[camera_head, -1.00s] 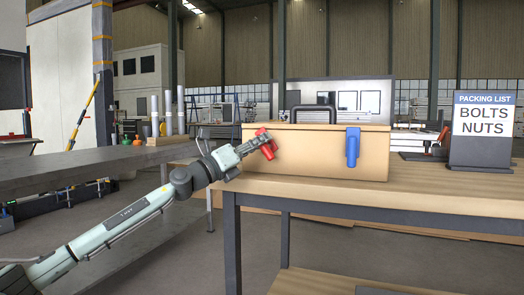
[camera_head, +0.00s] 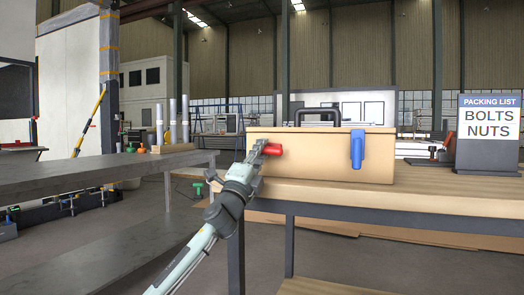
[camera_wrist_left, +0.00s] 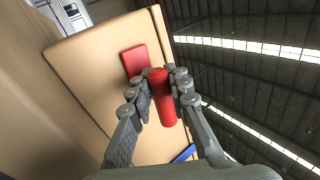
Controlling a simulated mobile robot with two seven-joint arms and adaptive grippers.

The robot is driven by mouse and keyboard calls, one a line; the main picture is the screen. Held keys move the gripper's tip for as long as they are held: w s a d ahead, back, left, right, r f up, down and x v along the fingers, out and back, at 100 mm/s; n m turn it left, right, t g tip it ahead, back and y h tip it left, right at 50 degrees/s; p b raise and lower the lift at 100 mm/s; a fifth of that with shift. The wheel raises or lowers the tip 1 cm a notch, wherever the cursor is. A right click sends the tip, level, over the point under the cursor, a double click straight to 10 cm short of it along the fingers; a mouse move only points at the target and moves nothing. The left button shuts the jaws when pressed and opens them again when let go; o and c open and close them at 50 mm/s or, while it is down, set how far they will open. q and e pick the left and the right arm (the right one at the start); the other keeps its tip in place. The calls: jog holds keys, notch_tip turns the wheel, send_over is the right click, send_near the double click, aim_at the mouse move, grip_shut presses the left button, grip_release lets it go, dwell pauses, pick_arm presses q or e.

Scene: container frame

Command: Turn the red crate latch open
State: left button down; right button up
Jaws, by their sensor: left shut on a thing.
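The wooden crate (camera_head: 320,168) stands on the bench, with a dark handle on its lid. The red crate latch (camera_head: 273,148) is on the left of its front face and lies about level in the head view. My left gripper (camera_head: 257,151) comes up to it from below left. In the left wrist view the gripper's fingers (camera_wrist_left: 161,88) are on both sides of the red latch handle (camera_wrist_left: 162,108), shut on it. A red plate (camera_wrist_left: 135,62) shows behind the handle on the crate face. My right gripper is not in view.
A blue latch (camera_head: 357,148) hangs upright on the right of the crate front. A packing list sign (camera_head: 487,135) stands on the bench (camera_head: 430,192) at the right. A grey table (camera_head: 90,172) is on the left, with open floor between.

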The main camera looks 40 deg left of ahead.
pick_arm(q)
jog(key=shift+f+n+y, duration=0.1)
jog(key=shift+n+y, duration=0.7)
jog(key=shift+n, duration=0.4)
jog(key=c, duration=1.4)
grip_release()
jog(key=shift+s+f, duration=0.2)
jog(key=v, duration=1.1)
jog(key=shift+s+d+r, duration=0.1)
jog(key=shift+s+d, duration=0.05)
jog(key=shift+s, duration=0.15)
jog(key=shift+d, duration=0.1)
